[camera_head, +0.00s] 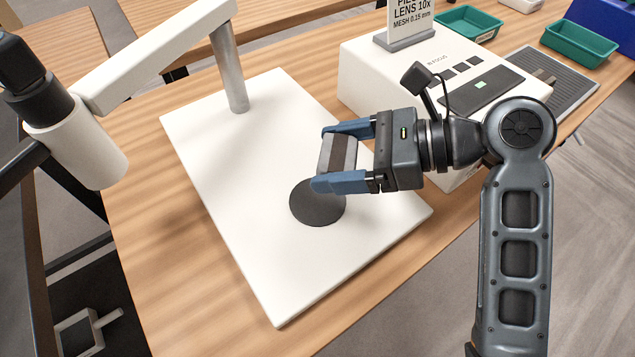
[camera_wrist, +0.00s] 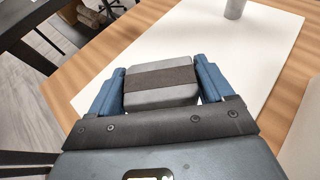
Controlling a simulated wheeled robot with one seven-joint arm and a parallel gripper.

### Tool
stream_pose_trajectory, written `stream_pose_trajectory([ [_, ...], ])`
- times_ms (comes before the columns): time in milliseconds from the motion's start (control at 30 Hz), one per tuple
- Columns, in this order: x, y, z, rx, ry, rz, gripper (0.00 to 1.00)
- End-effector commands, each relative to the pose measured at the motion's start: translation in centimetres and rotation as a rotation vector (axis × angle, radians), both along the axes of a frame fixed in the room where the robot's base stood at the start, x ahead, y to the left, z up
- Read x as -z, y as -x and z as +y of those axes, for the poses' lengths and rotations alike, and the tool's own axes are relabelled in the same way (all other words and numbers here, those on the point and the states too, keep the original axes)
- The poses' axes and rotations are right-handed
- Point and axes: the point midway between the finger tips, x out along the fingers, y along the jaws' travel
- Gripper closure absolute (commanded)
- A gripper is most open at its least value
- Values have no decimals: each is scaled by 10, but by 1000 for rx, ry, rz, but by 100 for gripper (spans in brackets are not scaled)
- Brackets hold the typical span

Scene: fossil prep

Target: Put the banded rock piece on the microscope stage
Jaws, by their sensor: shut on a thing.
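The banded rock piece (camera_head: 338,153) is a grey block with a darker band across its middle. My gripper (camera_head: 334,158) is shut on it, with one blue finger on each side. The rock also shows between the fingers in the wrist view (camera_wrist: 162,80). The microscope stage is a round dark disc (camera_head: 314,206) on the white microscope base (camera_head: 270,265). In the head view the rock appears above the far right part of the disc, and one finger covers part of the disc's edge. The rock seems raised above the base, but the exact gap cannot be told.
The microscope's post (camera_head: 230,70) and white arm (camera_head: 150,55) stand at the left. A white instrument box (camera_head: 365,80) with a sign (camera_head: 411,18) is behind my gripper. Green trays (camera_head: 579,43) and a grey mat (camera_head: 570,82) lie at the upper right.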

Motion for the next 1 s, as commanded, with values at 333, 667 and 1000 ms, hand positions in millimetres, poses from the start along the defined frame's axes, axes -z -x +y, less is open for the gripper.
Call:
stream_pose_trajectory([
  [333, 21, 11, 28, 1, 0, -1, 62],
  [667, 58, 11, 28, 1, 0, 1, 62],
  [1000, 59, 10, 28, 1, 0, 0, 16],
])
